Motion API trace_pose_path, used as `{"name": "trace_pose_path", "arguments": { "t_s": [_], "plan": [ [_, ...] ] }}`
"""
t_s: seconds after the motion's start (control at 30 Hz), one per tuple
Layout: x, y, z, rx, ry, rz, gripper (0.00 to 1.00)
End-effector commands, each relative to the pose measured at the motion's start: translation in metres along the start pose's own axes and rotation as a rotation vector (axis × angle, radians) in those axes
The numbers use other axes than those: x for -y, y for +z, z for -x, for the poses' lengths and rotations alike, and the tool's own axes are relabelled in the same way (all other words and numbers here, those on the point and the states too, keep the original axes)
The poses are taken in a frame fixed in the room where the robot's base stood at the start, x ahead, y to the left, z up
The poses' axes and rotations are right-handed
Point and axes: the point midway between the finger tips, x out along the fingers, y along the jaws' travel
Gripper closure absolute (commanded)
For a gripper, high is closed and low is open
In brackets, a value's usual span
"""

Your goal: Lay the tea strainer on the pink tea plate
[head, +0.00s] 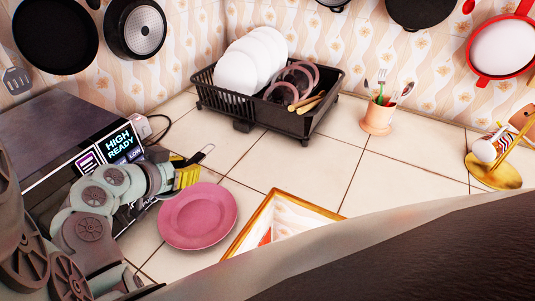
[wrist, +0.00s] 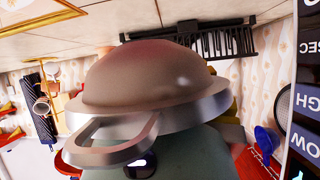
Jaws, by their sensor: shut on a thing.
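The pink tea plate (head: 197,216) lies empty on the tiled counter in the head view, right of my arm. My gripper (head: 188,172) is over the counter just beyond the plate's far left edge, its yellow fingers pointing right. It is shut on the tea strainer (wrist: 150,75), which fills the middle of the wrist view as a domed bowl with a metal rim and a flat loop. In the head view a dark, metal-edged piece (head: 203,152) sticks out past the fingers; it appears to be part of the strainer. The fingertip contact is mostly hidden.
A microwave-like appliance (head: 50,125) with a lit display stands left, close to my arm. A black dish rack (head: 225,108) with white plates is at the back. A utensil cup (head: 378,117) stands right of it. A gold-framed picture (head: 265,208) lies right of the plate.

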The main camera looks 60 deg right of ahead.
Motion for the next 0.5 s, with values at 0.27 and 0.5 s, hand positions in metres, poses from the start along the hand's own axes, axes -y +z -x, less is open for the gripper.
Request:
{"name": "trace_pose_path", "arguments": {
  "t_s": [0.27,0.5],
  "plan": [
    [-0.001,0.035,-0.02,0.004,0.003,0.003,1.0],
    [0.0,0.046,-0.028,-0.001,0.001,-0.002,1.0]
  ]
}}
